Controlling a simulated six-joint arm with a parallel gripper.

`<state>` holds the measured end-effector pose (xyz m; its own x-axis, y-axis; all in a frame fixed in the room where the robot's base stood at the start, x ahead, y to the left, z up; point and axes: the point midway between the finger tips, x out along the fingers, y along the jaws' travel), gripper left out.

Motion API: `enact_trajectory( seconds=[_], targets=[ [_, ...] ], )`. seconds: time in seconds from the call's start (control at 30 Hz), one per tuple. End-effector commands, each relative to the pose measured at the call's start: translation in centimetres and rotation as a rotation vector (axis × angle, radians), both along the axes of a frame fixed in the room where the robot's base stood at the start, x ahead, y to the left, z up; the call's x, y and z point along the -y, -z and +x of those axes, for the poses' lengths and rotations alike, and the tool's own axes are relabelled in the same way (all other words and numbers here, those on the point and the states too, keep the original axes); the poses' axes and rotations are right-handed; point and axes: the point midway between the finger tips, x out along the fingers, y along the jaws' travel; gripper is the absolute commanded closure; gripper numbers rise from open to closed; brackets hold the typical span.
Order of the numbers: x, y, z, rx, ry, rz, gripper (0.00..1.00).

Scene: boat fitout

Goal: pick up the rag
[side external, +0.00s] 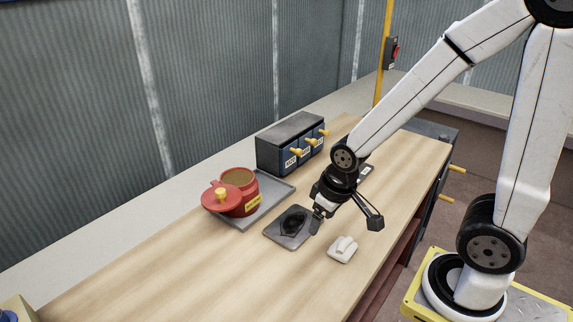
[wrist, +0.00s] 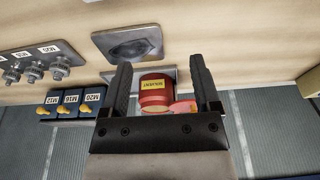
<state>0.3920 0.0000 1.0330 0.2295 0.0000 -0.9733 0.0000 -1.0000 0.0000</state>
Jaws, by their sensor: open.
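The rag appears to be the small white folded thing (side external: 342,250) lying on the wooden bench near its front edge. It does not show in the wrist view. My gripper (side external: 317,222) is open and empty above the bench, up and to the left of the white rag and apart from it. Its two fingers stand wide apart in the wrist view (wrist: 160,62). A grey plate (side external: 272,237) with a dark patch on it lies beside the gripper; it also shows in the wrist view (wrist: 105,40).
A red solvent can (side external: 238,194) with a red lid (side external: 221,198) stands on a grey tray (side external: 282,189). Blue labelled bins (side external: 290,158) with yellow handles stand behind. A rack of bolts (wrist: 40,62) shows in the wrist view. The bench's front left is clear.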

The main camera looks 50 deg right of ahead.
Motion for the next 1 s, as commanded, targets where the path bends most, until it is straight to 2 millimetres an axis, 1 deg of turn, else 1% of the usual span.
enact_trajectory(
  seconds=[0.07, 0.37, 0.53, 0.67, 1.0],
  targets=[
    [0.0, 0.0, 0.0, 0.000, 0.000, 0.000, 0.00],
    [0.1, 0.0, 0.0, -0.001, -0.010, -0.002, 0.00],
    [0.5, 0.3, 0.0, -0.012, -0.074, -0.021, 0.00],
    [1.0, 0.8, 0.0, -0.030, -0.176, -0.047, 0.00],
    [3.2, 2.5, -0.2, -0.091, -0.566, -0.123, 0.00]
  ],
)
